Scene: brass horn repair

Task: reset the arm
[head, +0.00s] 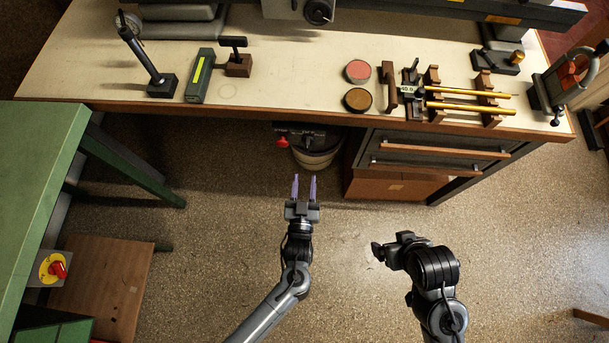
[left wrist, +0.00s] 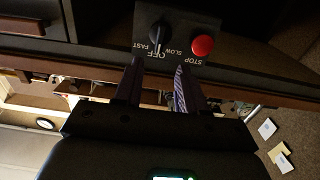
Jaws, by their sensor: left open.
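My left gripper (head: 304,180) is open and empty, in front of the bench below its front edge. Its two fingers point toward the bench and stand apart in the left wrist view (left wrist: 159,64). A control box (left wrist: 176,36) with a dark knob and a red STOP button (left wrist: 202,45) lies just beyond these fingertips in the left wrist view. My right gripper (head: 378,251) is to the right and nearer, over the open floor. It is seen edge-on, and its fingers cannot be made out. Nothing shows in either gripper.
The bench (head: 270,72) spans the back, with a dark red-knobbed control (head: 283,141) under its edge. A bucket (head: 316,152) stands below. Drawers (head: 435,150) are at right. A green table (head: 35,165) fills the left. The floor between is clear.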

